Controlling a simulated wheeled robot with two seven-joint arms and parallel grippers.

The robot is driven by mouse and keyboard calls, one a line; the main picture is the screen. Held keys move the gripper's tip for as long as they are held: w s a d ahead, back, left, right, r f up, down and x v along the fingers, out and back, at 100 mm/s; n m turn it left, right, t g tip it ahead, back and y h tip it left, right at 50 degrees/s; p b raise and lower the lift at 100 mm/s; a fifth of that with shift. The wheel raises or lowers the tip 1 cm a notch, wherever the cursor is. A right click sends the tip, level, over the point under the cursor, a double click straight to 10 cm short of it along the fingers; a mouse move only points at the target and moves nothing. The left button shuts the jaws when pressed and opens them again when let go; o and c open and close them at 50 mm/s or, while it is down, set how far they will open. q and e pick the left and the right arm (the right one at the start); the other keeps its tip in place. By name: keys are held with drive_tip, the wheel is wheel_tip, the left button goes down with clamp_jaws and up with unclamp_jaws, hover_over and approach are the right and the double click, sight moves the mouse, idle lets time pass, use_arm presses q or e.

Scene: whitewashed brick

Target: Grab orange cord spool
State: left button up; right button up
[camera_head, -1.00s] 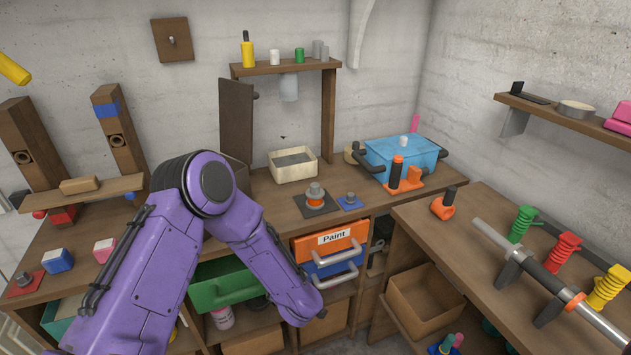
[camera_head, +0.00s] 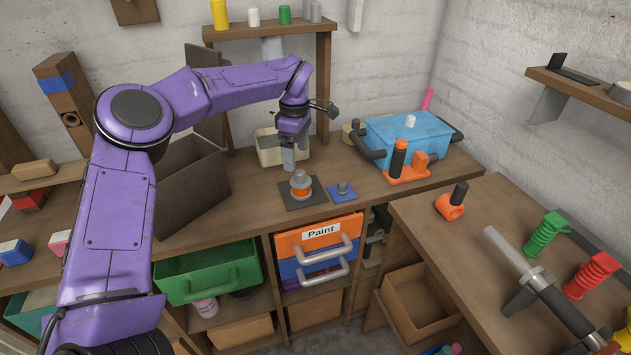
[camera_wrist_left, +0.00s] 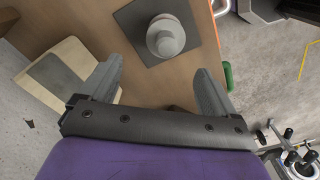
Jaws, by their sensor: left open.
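A grey spool-like piece with an orange band (camera_head: 300,190) stands upright on a dark square plate on the workbench; it is the thing that best fits the orange cord spool. In the left wrist view its round grey top (camera_wrist_left: 165,38) shows just beyond the fingertips, and its orange part is hidden. My left gripper (camera_head: 289,160) points down, just behind and above the spool in the head view. Its fingers also show in the left wrist view (camera_wrist_left: 160,72), spread apart with nothing between them. My right gripper is not in view.
A cream box (camera_head: 268,150) stands close behind my left gripper. A small grey knob on a blue plate (camera_head: 343,192) is right of the spool, with a blue case (camera_head: 410,135) beyond. A brown bin (camera_head: 190,185) stands left. The orange Paint drawer (camera_head: 318,235) is below.

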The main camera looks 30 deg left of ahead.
sight(301, 182)
use_arm(q)
drive_tip(key=f, duration=0.4)
drive_tip(key=shift+s+p, duration=0.2)
drive_tip(key=shift+p, duration=0.15)
drive_tip(key=shift+s+d+f, duration=0.15)
drive_tip(key=shift+f, duration=0.05)
drive_tip(key=f, duration=0.1)
drive_tip(key=f+p, duration=0.1)
drive_tip(key=f, duration=0.1)
drive_tip(key=d+f+p, duration=0.1)
drive_tip(key=f, duration=0.1)
drive_tip(key=shift+w+f, duration=0.2)
drive_tip(key=shift+w, duration=0.1)
drive_tip(key=shift+s+f, duration=0.1)
drive_tip(key=shift+s, duration=0.1)
drive_tip(key=shift+c, duration=0.9)
drive_tip(key=c, duration=1)
